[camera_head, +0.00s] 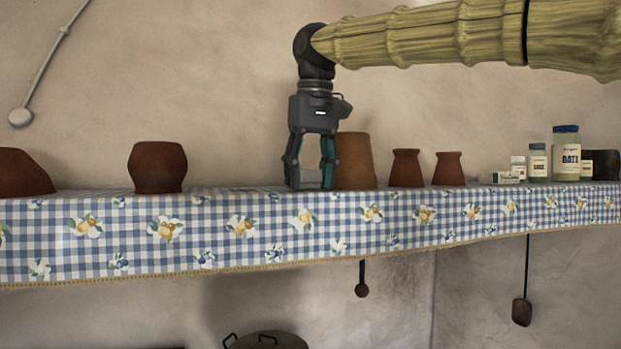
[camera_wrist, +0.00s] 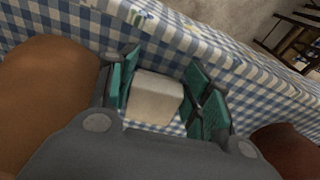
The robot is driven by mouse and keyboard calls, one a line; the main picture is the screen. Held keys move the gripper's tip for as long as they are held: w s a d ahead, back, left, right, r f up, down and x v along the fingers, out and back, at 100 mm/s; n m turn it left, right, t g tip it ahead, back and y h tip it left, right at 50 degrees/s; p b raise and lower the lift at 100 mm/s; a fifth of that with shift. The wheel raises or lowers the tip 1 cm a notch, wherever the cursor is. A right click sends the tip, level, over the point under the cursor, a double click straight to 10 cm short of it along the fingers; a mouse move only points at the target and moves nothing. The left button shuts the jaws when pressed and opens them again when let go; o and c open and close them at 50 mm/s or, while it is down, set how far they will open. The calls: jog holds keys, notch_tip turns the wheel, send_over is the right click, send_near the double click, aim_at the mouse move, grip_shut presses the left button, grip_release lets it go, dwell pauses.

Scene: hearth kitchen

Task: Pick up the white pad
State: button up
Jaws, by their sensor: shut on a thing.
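The white pad (camera_wrist: 155,97) is a small pale block with rounded edges, between the green-padded fingers of my gripper (camera_wrist: 163,92) in the wrist view. My gripper (camera_head: 311,180) points straight down at the shelf in the head view and is shut on the pad. In the head view the pad is hard to make out between the fingertips. The pad is at or just above the blue checked cloth; I cannot tell if it touches it.
A tan pot (camera_head: 356,162) stands close to the right of my gripper. A dark red pot (camera_head: 158,167) stands farther left, with clear cloth (camera_head: 235,196) between. Two small red pots (camera_head: 406,168) (camera_head: 448,169) and several jars (camera_head: 566,155) stand to the right. The shelf is narrow, with a wall behind.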

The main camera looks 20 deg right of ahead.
aim_at(308, 178)
jog(key=shift+w+r, duration=0.15)
jog(key=shift+w, duration=0.15)
jog(key=shift+a+r+b, duration=0.1)
jog(key=shift+r+b, duration=0.2)
jog(key=shift+b, duration=0.05)
jog(key=shift+s+r+b, duration=0.2)
jog(key=shift+r+b, duration=0.05)
jog(key=shift+r, duration=0.35)
jog(key=shift+s+r+b, duration=0.2)
jog(key=shift+r+b, duration=0.05)
jog(key=shift+r, duration=0.3)
jog(key=s+r+b, duration=0.1)
jog(key=s+b, duration=0.7)
jog(key=s, duration=0.7)
jog(key=shift+s+a+r, duration=0.35)
jog(key=shift+s+a, duration=0.05)
jog(key=shift+a, duration=0.05)
